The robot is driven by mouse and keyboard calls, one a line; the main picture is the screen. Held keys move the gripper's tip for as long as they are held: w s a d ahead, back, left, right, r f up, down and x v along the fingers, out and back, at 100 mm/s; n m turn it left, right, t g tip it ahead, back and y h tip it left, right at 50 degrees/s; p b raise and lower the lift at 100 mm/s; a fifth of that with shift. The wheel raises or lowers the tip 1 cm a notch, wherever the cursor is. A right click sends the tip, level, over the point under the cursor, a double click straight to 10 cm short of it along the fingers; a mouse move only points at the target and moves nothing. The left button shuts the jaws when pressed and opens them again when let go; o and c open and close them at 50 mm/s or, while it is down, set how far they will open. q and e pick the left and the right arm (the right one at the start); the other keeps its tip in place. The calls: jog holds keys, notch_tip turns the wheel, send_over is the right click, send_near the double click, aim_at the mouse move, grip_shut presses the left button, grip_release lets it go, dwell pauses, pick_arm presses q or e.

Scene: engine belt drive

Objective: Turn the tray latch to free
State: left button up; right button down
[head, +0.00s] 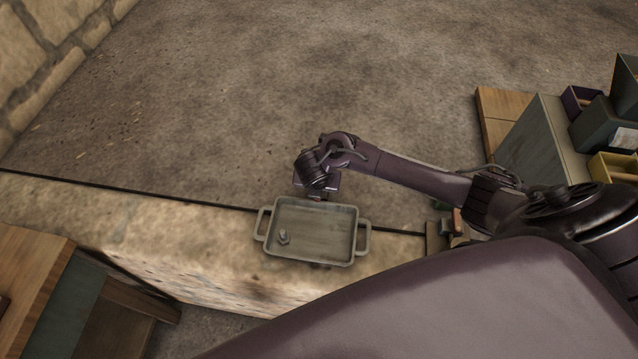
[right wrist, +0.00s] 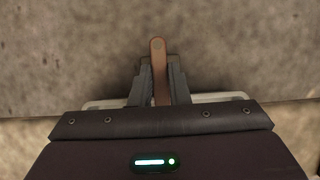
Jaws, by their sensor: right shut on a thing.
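The grey metal tray (head: 325,235) with a handle at each end sits on the stone ledge in the head view. A strip of its pale rim shows in the right wrist view (right wrist: 98,103). My right gripper (head: 316,194) is at the tray's far long edge. In the right wrist view the gripper (right wrist: 158,85) has its two fingers closed on the tray latch (right wrist: 158,60), a brown lever with a rounded end. The lever points straight up in that picture. In the head view my gripper mostly hides the latch. My left gripper is not in view.
A small bolt-like part (head: 284,237) lies in the tray. The stone ledge (head: 190,240) is clear to the tray's left. A wooden bench (head: 30,270) stands at the left front. Bins (head: 605,125) stand on a grey-green cabinet at the right. The floor beyond the ledge is bare.

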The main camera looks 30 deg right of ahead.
jog(key=shift+a+r+m+p, duration=0.1)
jog(key=shift+r+m+p, duration=0.05)
jog(key=shift+m+p, duration=0.65)
jog(key=shift+r+m+g+h+p, duration=0.1)
jog(key=shift+m+g+h+p, duration=0.45)
jog(key=shift+m+p, duration=0.6)
jog(key=m+g+p, duration=0.1)
jog(key=m, duration=0.1)
jog(key=m+p, duration=0.1)
jog(key=m, duration=0.1)
jog(key=shift+w+a+m+g+h+p, duration=0.1)
jog(key=shift+w+m+g+h+p, duration=0.05)
jog(key=shift+m+g+h+p, duration=0.15)
jog(key=m+g, duration=0.1)
jog(key=m, duration=0.1)
jog(key=m+g+p, duration=0.1)
jog(key=m, duration=0.1)
jog(key=shift+w+f+m, duration=0.15)
jog(key=shift+f+m, duration=0.05)
jog(key=shift+m, duration=0.05)
jog(key=m, duration=0.2)
jog(key=m+g, duration=0.1)
jog(key=m, duration=0.1)
jog(key=shift+w+m+g, duration=0.1)
jog(key=shift+m+g, duration=0.15)
jog(key=shift+m, duration=0.15)
jog(key=shift+y, duration=0.45)
jog(key=c, duration=1.4)
grip_release()
